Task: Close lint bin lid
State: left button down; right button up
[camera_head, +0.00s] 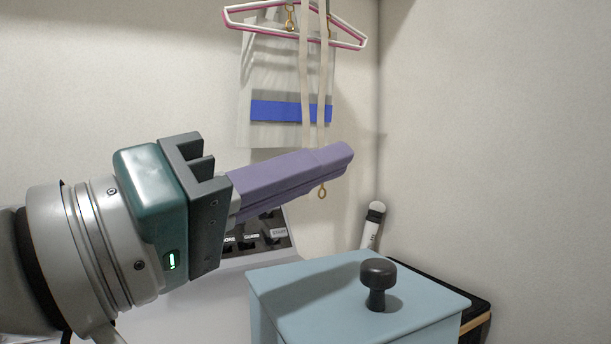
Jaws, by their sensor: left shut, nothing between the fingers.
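The lint bin (262,325) is a light blue box at the lower middle of the view. Its flat light blue lid (320,295) lies across the top, with a dark round knob (378,283) standing on it. The lid looks flat on the box; I cannot tell whether a small gap is left, as the bin's lower part is cut off by the picture edge. My left gripper (343,160) has purple fingers, shut and empty. It is above and behind the lid in the picture, apart from the knob. My right gripper is not in view.
Behind my gripper is the washer's dark control panel (262,243). A white bottle-like item (371,228) stands in the corner. A dark box (478,306) is right of the bin. A hanger (345,35) with straps hangs at the back. The right wall side is clear.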

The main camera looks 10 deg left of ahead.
aim_at(354, 321)
pick_arm(q)
jog(key=shift+s+d+f+m+h+b, duration=0.15)
jog(key=shift+s+d+f+m+b, duration=0.1)
jog(key=shift+s+f+m, duration=0.2)
jog(key=shift+s+d+f+m+h+b, duration=0.15)
jog(key=shift+s+f+m+b, duration=0.15)
jog(key=shift+m, duration=0.25)
jog(key=shift+s+d+f, duration=0.15)
jog(key=shift+s+f, duration=0.05)
jog(key=shift+f, duration=0.1)
jog(key=shift+s+d+f+b, duration=0.35)
jog(key=shift+s+f+b, duration=0.1)
jog(key=shift+f, duration=0.1)
jog(key=shift+s+d+f+b, duration=0.15)
jog(key=shift+s+f+b, duration=0.1)
jog(key=shift+f, duration=0.25)
jog(key=shift+s+d+f+b, duration=0.15)
jog(key=shift+s+f, duration=0.1)
jog(key=shift+f, duration=0.45)
jog(key=shift+d+f, duration=0.1)
jog(key=shift+f, duration=0.1)
jog(key=shift+r, duration=0.1)
